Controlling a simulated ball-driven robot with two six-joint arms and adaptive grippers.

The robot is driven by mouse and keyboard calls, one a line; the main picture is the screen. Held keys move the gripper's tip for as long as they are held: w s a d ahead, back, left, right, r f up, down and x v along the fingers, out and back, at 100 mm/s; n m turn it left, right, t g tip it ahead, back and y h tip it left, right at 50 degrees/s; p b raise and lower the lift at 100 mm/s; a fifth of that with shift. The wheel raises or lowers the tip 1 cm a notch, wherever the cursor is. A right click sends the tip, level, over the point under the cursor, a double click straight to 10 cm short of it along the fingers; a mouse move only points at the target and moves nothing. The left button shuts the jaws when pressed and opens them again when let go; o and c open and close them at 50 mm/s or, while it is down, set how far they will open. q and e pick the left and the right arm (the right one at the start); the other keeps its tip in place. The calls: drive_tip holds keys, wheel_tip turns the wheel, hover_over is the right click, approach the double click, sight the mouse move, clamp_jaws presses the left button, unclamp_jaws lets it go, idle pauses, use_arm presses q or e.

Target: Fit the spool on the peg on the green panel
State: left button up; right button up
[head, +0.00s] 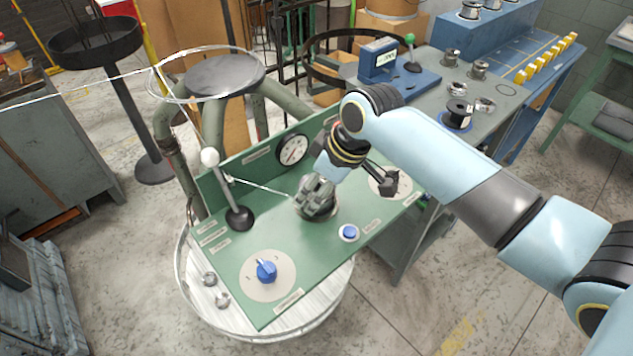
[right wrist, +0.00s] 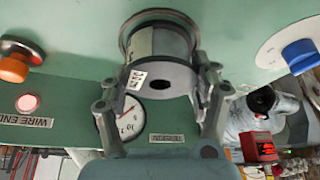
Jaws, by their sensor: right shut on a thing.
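My right gripper (head: 316,197) is low over the middle of the green panel (head: 245,243). In the right wrist view its two fingers (right wrist: 160,98) are shut around the grey spool (right wrist: 158,76), which has a small white label and a dark centre hole. The spool's far end (right wrist: 160,22) is at the green panel face, within a dark round rim. In the head view the spool (head: 320,213) is partly hidden by the fingers. The peg is hidden by the spool, so I cannot tell how far the spool is on it. My left gripper is not in view.
A ball-topped lever (head: 210,157), a gauge (head: 293,150), a blue knob (head: 266,270) and a blue button (head: 348,232) surround the gripper. A thin wire runs from the lever towards the spool. Another dark spool (head: 458,113) stands on the grey table at the right.

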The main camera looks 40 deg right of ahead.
drive_tip(key=shift+f, duration=0.1)
drive_tip(key=o, duration=1.6)
drive_tip(key=shift+s, duration=0.1)
